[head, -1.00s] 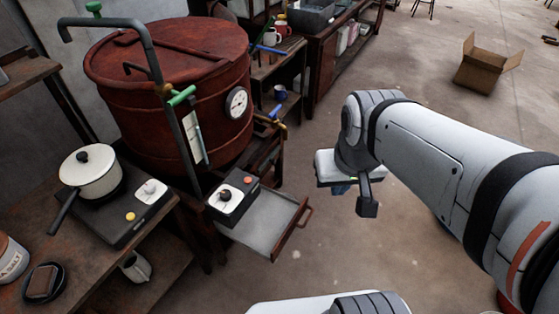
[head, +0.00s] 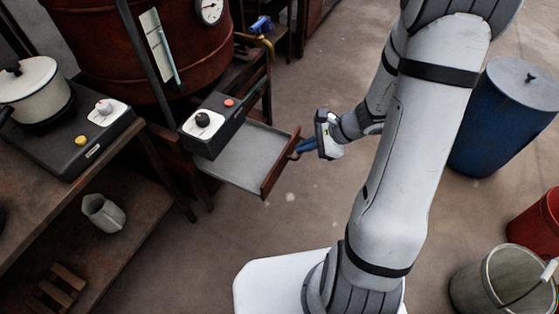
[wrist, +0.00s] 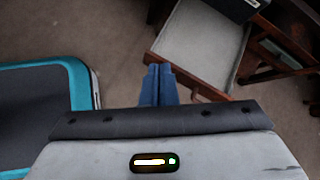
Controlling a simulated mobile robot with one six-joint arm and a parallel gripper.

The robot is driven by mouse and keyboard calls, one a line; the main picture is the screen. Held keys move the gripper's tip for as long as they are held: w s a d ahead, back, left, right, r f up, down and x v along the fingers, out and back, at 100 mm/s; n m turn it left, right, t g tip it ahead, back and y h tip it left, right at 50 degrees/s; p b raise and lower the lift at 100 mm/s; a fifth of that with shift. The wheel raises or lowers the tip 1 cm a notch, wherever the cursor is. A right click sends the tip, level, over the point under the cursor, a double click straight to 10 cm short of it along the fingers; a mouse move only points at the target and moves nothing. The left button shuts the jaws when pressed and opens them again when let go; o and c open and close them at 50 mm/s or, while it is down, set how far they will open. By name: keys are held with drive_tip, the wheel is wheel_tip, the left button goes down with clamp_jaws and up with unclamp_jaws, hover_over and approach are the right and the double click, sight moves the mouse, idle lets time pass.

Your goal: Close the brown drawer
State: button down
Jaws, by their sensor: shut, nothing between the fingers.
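The brown drawer (head: 280,163) stands pulled out below the black control box, its grey inside empty where I can see it. In the wrist view its brown front panel (wrist: 190,77) runs slantwise just beyond my fingers. My gripper (head: 298,150) is shut, with its blue fingers together and nothing between them. The fingertips are at the outer side of the drawer front, near its far end. In the wrist view the fingers (wrist: 158,70) point at the left end of that front. They look in contact or very close; I cannot tell which.
A black control box (head: 214,121) with a knob and a red button sits above the drawer. The dark red vat (head: 110,50) stands behind. A bench with a hotplate (head: 85,125) is on the left. A blue barrel (head: 500,120) and buckets stand right. The floor before the drawer is clear.

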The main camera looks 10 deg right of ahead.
drive_tip(key=w+d+f+m+t+b, duration=0.15)
drive_tip(key=f+m, duration=0.25)
drive_tip(key=f, duration=0.4)
drive_tip(key=w+d+f+m+t+b, duration=0.1)
drive_tip(key=d+f+m+b, duration=0.2)
drive_tip(key=f, duration=0.5)
drive_tip(key=b, duration=0.4)
approach(276, 169)
drive_tip(key=shift+h, duration=0.3)
drive_tip(key=x, duration=0.5)
drive_tip(key=shift+s+f, duration=0.15)
drive_tip(key=shift+f, duration=0.2)
drive_tip(key=shift+w+a+r, duration=0.1)
drive_tip(key=shift+w+a, duration=0.25)
drive_tip(key=shift+a, duration=0.1)
